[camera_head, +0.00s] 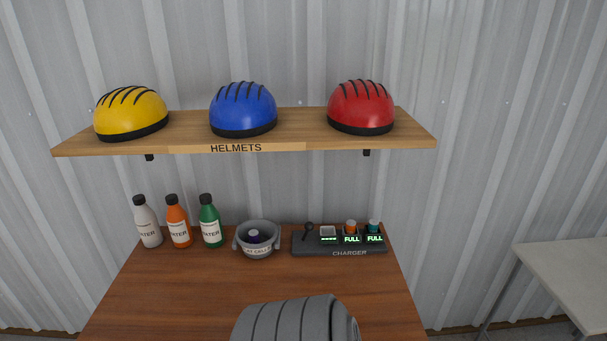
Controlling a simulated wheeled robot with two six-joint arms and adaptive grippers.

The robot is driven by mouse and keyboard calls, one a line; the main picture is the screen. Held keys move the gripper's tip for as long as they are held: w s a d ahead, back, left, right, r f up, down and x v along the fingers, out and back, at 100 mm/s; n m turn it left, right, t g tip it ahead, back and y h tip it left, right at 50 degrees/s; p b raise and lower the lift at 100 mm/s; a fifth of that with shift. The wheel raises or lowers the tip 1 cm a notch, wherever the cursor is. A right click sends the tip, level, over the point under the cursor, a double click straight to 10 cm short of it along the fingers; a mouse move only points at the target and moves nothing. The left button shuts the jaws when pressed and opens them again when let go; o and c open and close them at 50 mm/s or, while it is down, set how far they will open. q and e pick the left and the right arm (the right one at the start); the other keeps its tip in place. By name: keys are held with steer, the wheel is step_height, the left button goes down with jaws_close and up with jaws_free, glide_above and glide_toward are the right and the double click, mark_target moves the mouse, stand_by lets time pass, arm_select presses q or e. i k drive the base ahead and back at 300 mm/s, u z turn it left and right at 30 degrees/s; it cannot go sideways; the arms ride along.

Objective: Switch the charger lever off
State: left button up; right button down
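The charger (338,245) is a dark grey box labelled CHARGER at the back right of the wooden table. Its lever (308,230) is a black knob on a short stem at the box's left end. Beside the lever is a slot with a green display and no visible cell. Right of it, an orange-topped cell (350,227) and a teal-topped cell (374,226) stand in slots whose displays read FULL. Neither gripper shows in the head view.
A grey bowl (257,251) with a dark cell inside stands left of the charger. White (148,228), orange (178,227) and green (210,227) bottles stand farther left. A helmet shelf (290,144) overhangs the back. A grey ribbed object (290,322) covers the table's front middle.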

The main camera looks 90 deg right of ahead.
mark_target(309, 226)
steer(key=z, duration=0.05)
steer(key=k, duration=0.55)
steer(key=z, duration=1.5)
